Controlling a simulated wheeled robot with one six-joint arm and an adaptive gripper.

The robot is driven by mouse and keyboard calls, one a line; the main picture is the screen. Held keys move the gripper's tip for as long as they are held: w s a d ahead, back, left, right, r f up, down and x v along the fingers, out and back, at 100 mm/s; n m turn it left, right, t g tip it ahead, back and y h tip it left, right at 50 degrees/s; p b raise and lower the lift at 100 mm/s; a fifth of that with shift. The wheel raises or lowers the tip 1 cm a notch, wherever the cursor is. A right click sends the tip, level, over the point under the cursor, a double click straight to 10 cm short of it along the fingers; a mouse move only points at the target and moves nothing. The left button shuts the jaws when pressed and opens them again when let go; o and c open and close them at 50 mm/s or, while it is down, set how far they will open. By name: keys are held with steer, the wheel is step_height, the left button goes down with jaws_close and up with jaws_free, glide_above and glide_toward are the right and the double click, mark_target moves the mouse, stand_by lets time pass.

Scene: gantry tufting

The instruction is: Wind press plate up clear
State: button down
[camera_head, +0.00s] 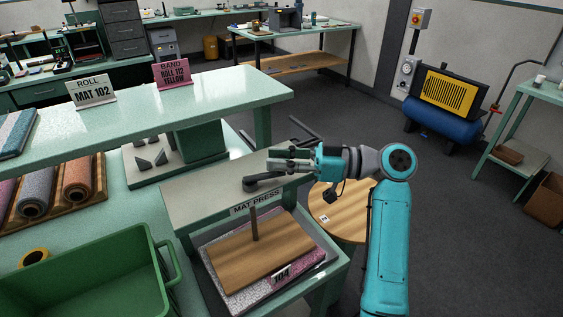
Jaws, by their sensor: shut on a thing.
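The mat press (205,190) stands at the front of the green bench, with a pale top and a "MAT PRESS" label. Its wooden press plate (235,262) hangs on a dark upright screw (254,225) below the top. A speckled grey and pink mat (222,290) with a "104" tag lies under the plate. I cannot tell whether plate and mat touch. A dark crank (262,182) lies on the press top. My gripper (278,162) reaches in from the right and is shut at the crank's outer end. Its fingers hide the grip there.
A green crate (85,270) stands at the left front, with rolls (78,178) in a wooden rack behind it. A shelf (200,95) with sign cards runs above the bench. A round wooden stool (335,220) stands beside the press, near my arm.

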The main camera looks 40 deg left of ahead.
steer(key=shift+w+a+n+g+h, duration=0.15)
steer(key=shift+a+n+g+h, duration=0.1)
steer(key=shift+n+g+h, duration=0.35)
steer(key=shift+f, duration=0.1)
steer(key=c, duration=0.9)
jaws_free()
steer(key=shift+c, duration=0.2)
steer(key=v, duration=1.2)
steer(key=shift+f, duration=0.15)
steer(key=shift+a, duration=0.1)
